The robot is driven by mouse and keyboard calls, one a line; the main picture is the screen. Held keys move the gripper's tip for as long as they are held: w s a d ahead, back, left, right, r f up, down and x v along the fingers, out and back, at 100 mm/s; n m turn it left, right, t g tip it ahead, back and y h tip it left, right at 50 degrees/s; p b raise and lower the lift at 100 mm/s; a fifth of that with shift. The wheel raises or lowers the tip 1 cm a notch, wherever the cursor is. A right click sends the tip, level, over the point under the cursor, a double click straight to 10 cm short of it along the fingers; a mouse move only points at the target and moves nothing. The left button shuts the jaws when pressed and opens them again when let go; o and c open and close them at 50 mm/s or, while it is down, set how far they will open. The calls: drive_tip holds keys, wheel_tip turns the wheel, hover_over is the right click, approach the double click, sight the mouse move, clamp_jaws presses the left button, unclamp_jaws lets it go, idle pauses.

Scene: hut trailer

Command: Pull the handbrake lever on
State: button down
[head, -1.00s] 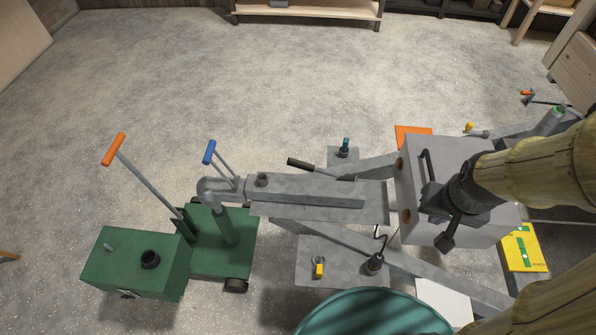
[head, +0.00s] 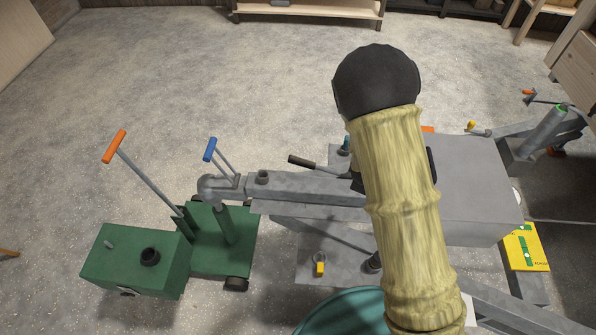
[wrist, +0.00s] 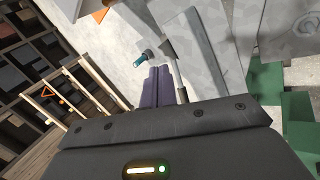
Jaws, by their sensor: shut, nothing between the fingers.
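The handbrake lever, with a black grip (head: 301,161) on a grey rod, rises at a low slant from the grey drawbar (head: 300,186) in the head view. Its grip points left; its foot is partly hidden by my arm. My gripper (wrist: 159,72) shows in the wrist view with its dark fingers together and nothing between them. In the head view my arm covers most of it, near the drawbar just right of the lever. I cannot make out the lever clearly in the wrist view.
A teal-topped peg (wrist: 140,60) is close left of the fingertips in the wrist view. A grey box (head: 475,185) stands right.

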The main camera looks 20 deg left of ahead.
drive_tip(key=a+f+n+t+y, duration=0.2)
drive_tip(key=a+f+n, duration=0.4)
drive_tip(key=a+n, duration=0.3)
drive_tip(key=a+f+n+t+y, duration=0.2)
drive_tip(key=a+f+n+y, duration=0.1)
drive_tip(key=a+f+n, duration=0.4)
drive_tip(key=a+n, duration=0.3)
drive_tip(key=n, duration=0.1)
drive_tip(key=shift+s+a+b, duration=0.15)
drive_tip(key=shift+s+b, duration=0.2)
drive_tip(key=shift+s, duration=0.05)
drive_tip(key=shift+f, duration=0.15)
drive_tip(key=shift+r+p+x, duration=0.2)
drive_tip(key=shift+p+x, duration=0.45)
drive_tip(key=shift+x, duration=4.3)
drive_tip(key=shift+w+a, duration=0.1)
drive_tip(key=shift+a+r+y, duration=0.1)
drive_tip(key=shift+r+y, duration=0.05)
drive_tip(key=shift+y, duration=0.15)
